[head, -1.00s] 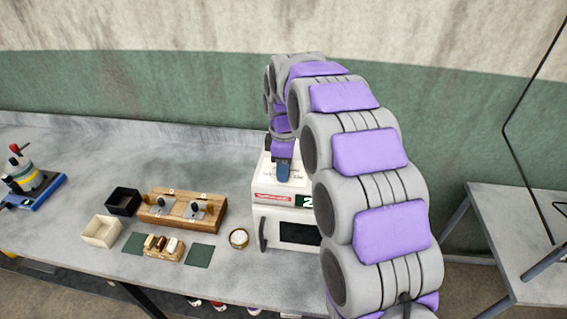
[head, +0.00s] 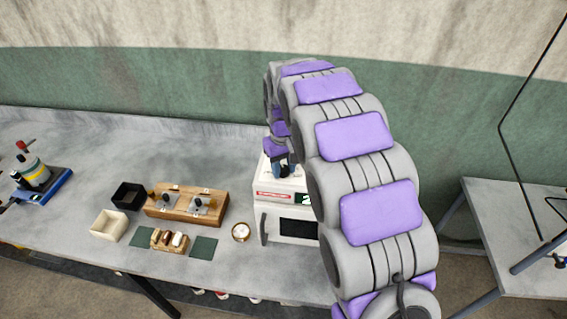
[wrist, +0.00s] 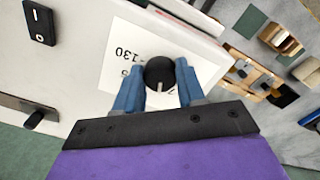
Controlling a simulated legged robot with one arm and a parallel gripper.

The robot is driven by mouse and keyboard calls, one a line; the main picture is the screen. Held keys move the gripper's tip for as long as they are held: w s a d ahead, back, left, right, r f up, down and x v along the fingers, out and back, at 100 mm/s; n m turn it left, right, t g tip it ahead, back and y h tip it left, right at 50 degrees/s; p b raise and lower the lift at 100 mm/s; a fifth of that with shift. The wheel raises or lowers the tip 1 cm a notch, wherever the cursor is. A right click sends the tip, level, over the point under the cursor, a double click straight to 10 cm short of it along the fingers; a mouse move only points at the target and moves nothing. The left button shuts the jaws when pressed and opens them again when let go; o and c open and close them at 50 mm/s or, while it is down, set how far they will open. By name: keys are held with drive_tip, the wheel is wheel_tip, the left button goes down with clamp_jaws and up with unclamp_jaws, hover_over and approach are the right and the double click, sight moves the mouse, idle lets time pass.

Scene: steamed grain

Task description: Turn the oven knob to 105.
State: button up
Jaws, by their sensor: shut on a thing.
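The white oven (head: 285,186) stands on the grey table, with a dark window and a green display at its front. In the wrist view the black oven knob (wrist: 160,73) with a pale pointer mark sits on a white dial label (wrist: 118,62), where "130" reads upside down. The rest of the scale is mostly hidden. My gripper (wrist: 158,88) has its two blue fingers on either side of the knob, shut on it. In the head view my gripper (head: 281,170) is over the oven's top, and the knob is hidden there.
Left of the oven are a small round gauge (head: 241,232), a wooden block with metal fittings (head: 187,204), a black box (head: 128,195) and a cream box (head: 108,226). A black switch (wrist: 40,22) is on the oven. A second table (head: 510,210) stands at the right.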

drive_tip(key=m+p, duration=0.1)
drive_tip(key=m, duration=0.4)
drive_tip(key=shift+a+r+m+p, duration=0.1)
drive_tip(key=shift+r+m+p, duration=0.05)
drive_tip(key=shift+m+p, duration=0.2)
drive_tip(key=shift+a+m+p, duration=0.1)
drive_tip(key=shift+m+p, duration=0.6)
drive_tip(key=shift+m, duration=1.45)
drive_tip(key=o, duration=1.1)
drive_tip(key=shift+a, duration=0.1)
drive_tip(key=shift+c, duration=0.2)
wheel_tip(320, 180, up, 17)
drive_tip(key=shift+a, duration=0.1)
